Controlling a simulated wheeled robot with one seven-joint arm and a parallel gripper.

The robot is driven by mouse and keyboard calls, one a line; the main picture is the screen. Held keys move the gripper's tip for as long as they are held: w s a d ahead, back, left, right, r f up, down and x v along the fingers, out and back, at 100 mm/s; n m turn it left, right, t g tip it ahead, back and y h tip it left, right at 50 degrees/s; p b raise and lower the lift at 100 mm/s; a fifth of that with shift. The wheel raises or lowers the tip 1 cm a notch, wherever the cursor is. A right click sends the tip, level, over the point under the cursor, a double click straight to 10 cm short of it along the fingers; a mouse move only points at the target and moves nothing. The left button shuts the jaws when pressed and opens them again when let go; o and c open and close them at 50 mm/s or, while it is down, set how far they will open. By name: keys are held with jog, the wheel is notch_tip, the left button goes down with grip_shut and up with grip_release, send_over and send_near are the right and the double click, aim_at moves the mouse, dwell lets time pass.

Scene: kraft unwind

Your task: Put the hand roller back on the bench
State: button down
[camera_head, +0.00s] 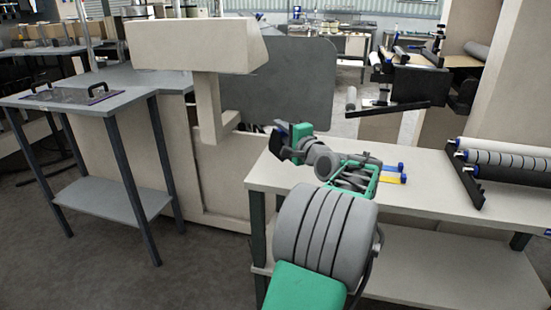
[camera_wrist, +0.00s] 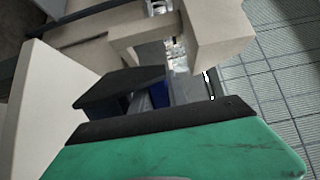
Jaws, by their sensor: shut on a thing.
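My gripper (camera_head: 279,138) is at the end of my green and grey arm, above the back left part of the pale bench (camera_head: 425,197). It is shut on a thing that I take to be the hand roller. In the wrist view only small blue parts of the hand roller (camera_wrist: 160,95) show, between the dark finger (camera_wrist: 120,88) and the black-edged green gripper body. The rest of it is hidden, and its tilt cannot be told. In the head view my gripper and arm hide most of it.
Blue and yellow handles (camera_head: 391,172) lie on the bench behind my arm. A black rack with several rolls (camera_head: 505,160) stands at its right. A beige machine (camera_head: 195,45) with a dark panel (camera_head: 285,85) stands behind on the left. The bench's front middle looks bare.

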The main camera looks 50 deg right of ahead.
jog(key=w+d+f, duration=0.1)
jog(key=w+f, duration=0.1)
jog(key=f, duration=0.1)
jog(key=w+d+f+b, duration=0.1)
jog(key=w+d+f, duration=0.1)
jog(key=f, duration=0.1)
jog(key=w+d+f+b, duration=0.1)
jog(key=w+d+f, duration=0.1)
jog(key=f, duration=0.2)
jog(key=shift+w+f, duration=0.1)
jog(key=shift+w, duration=0.1)
jog(key=shift+a, duration=0.1)
